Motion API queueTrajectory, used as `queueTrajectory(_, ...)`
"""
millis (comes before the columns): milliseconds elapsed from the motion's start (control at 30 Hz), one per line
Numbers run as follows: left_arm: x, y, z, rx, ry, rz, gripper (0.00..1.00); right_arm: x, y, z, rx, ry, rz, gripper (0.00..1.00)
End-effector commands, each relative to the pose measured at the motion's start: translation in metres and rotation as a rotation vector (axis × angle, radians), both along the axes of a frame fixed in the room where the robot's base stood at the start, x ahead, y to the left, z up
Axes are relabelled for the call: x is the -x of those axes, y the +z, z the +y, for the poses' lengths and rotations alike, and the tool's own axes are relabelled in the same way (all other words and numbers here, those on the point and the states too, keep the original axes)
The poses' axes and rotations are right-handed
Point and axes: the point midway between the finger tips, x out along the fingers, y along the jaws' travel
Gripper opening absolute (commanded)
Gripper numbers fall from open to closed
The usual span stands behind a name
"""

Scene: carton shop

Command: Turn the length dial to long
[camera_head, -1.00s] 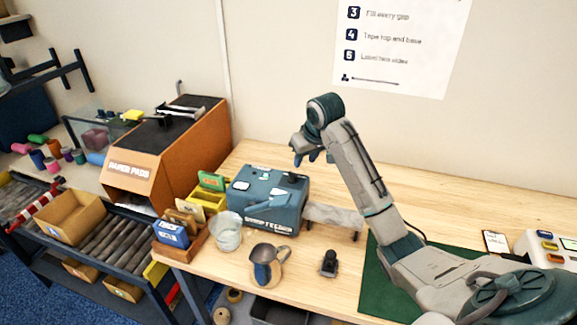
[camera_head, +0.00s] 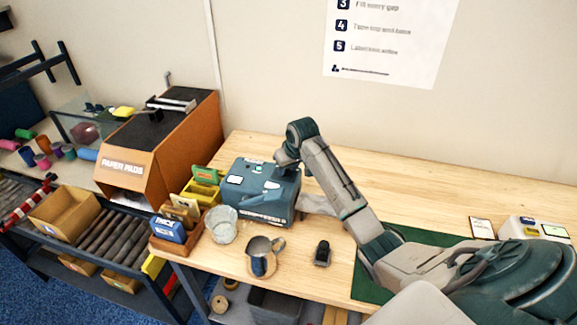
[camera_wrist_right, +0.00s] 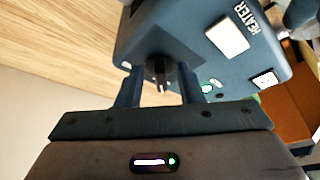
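The blue-grey machine (camera_head: 262,194) stands on the bench with pale buttons on top. In the right wrist view its top (camera_wrist_right: 205,25) shows a white button and the word "HEATER". A dark round dial (camera_wrist_right: 158,70) with a pale pointer mark sits on it. My right gripper (camera_wrist_right: 160,82) is over the dial, its two fingers apart, one on each side. I cannot tell whether they touch it. In the head view the right gripper (camera_head: 283,165) is at the machine's top right, hiding the dial. My left gripper is out of view.
A grey jug (camera_head: 264,257), a clear cup (camera_head: 221,224) and a small black item (camera_head: 322,254) stand in front of the machine. An orange paper-pad box (camera_head: 165,145) is at the left. A green mat (camera_head: 372,282) lies under my right arm.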

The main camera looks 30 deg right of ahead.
Motion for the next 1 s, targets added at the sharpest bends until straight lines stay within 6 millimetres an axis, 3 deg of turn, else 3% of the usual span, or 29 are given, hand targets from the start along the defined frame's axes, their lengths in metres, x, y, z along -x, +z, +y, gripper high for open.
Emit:
queueTrajectory(100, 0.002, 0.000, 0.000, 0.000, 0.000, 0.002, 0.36, 0.000, 0.000, 0.000, 0.000, 0.000, 0.000, 0.34)
queueTrajectory(267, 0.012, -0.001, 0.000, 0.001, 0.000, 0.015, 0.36, 0.000, 0.000, 0.000, 0.000, 0.000, 0.000, 0.02)
queueTrajectory(300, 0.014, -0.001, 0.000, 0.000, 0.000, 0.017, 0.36, 0.000, 0.000, 0.000, 0.000, 0.000, 0.000, 0.00)
queueTrajectory(667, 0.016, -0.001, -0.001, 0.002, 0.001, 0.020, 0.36, 0.000, 0.001, 0.001, 0.000, -0.039, -0.002, 0.00)
queueTrajectory(1000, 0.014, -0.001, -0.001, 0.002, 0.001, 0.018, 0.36, -0.002, 0.001, 0.006, -0.001, -0.261, -0.002, 0.00)
